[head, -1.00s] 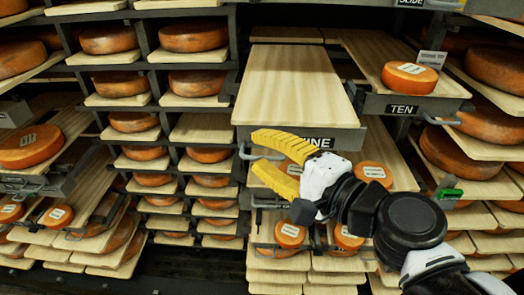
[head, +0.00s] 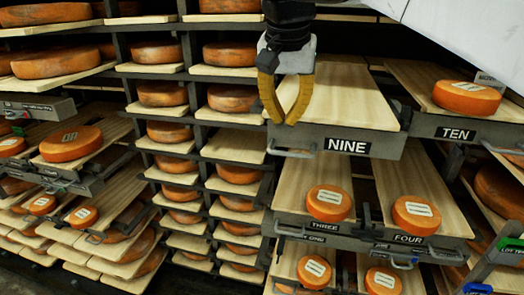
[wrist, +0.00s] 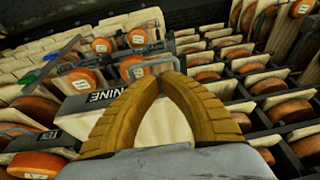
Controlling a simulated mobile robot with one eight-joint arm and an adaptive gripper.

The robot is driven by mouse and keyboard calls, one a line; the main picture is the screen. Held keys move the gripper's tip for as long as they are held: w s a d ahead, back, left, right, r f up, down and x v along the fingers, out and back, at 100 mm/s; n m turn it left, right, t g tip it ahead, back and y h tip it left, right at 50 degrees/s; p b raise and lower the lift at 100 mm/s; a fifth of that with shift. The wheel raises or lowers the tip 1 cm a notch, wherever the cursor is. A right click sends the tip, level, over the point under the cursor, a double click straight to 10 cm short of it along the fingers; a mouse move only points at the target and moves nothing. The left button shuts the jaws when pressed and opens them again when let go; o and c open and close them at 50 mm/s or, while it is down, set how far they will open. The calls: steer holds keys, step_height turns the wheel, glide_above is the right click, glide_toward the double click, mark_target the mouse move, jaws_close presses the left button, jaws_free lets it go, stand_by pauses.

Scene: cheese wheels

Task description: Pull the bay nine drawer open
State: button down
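The bay nine drawer is an empty pale board (head: 345,95) with a grey front bearing a black NINE label (head: 347,146). It juts out forward of the shelves to its left. Its grey bar handle (head: 292,151) is left of the label. My gripper (head: 285,121) points down with its yellow fingers over the board's left front part, above and behind the handle. Its tips come together with nothing seen between them. In the wrist view, the fingers (wrist: 161,80) meet over the board, beside the NINE label (wrist: 105,97); the handle (wrist: 150,63) lies beyond the tips.
The TEN drawer (head: 470,133), bearing a cheese wheel (head: 467,97), stands close on the right. Drawers THREE (head: 327,226) and FOUR (head: 408,238) with cheeses are below. Shelves of cheese wheels (head: 170,131) fill the left. A grey-white arm link of mine covers the upper right.

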mark_target(288, 145)
steer(key=x, duration=0.6)
steer(key=d+x, duration=0.1)
steer(key=x, duration=0.2)
steer(key=shift+w+r, duration=0.1)
steer(key=shift+w, duration=0.1)
steer(key=shift+s+f, duration=0.2)
steer(key=shift+f, duration=0.2)
steer(key=shift+w, duration=0.1)
steer(key=s+a+p, duration=0.1)
steer(key=s+a, duration=0.3)
steer(key=s, duration=0.8)
steer(key=shift+s, duration=0.15)
steer(key=shift+f, duration=0.1)
